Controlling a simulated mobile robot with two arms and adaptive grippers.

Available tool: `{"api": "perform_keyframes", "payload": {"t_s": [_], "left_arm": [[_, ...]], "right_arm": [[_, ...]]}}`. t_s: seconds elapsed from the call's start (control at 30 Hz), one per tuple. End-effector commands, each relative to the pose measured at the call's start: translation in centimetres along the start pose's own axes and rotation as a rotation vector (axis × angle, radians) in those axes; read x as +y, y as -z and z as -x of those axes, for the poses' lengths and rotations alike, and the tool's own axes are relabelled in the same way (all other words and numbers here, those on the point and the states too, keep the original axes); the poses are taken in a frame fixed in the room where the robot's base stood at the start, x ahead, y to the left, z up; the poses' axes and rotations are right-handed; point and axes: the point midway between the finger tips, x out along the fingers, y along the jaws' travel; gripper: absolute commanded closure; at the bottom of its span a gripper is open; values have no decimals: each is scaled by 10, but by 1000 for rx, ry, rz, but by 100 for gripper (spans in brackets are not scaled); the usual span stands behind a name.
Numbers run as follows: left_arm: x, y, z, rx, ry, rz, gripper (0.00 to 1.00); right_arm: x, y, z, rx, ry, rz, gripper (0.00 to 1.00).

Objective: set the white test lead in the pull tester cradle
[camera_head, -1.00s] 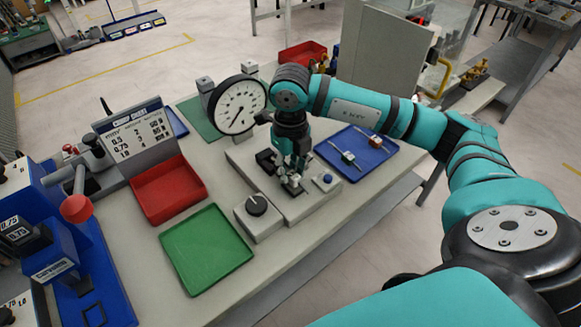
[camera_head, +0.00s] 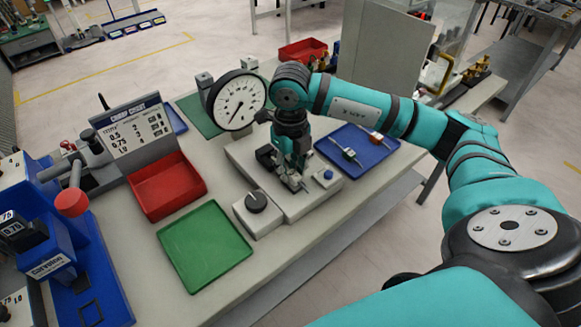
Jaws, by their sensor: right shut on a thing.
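The pull tester (camera_head: 278,196) is a pale grey base with a round white dial gauge (camera_head: 236,101) at its back left. My right gripper (camera_head: 294,181) points down over the middle of the tester, at the cradle area. It is shut on the white test lead, of which only a small pale bit shows at the fingertips. The gripper hides most of the cradle, so I cannot tell whether the lead touches it. My left gripper is not in view.
A blue tray (camera_head: 376,158) with two other leads lies right of the tester. A green tray (camera_head: 204,247) and a red bin (camera_head: 166,186) stand to its left. A crimp chart (camera_head: 131,130) and a blue crimping press (camera_head: 66,259) are farther left.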

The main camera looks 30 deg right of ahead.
Motion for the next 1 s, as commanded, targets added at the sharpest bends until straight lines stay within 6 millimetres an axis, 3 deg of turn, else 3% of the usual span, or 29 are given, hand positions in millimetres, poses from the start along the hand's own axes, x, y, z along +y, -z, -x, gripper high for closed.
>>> {"api": "perform_keyframes", "payload": {"t_s": [0.57, 0.6, 0.8, 1.0], "left_arm": [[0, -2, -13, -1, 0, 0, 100], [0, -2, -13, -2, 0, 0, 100], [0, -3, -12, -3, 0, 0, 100], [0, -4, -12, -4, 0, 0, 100]], "right_arm": [[0, 0, -14, 0, 0, 0, 100], [0, 0, -14, 0, 0, 0, 76], [0, 0, -13, 1, 0, 0, 50], [0, 0, -13, 1, 0, 0, 50]]}}
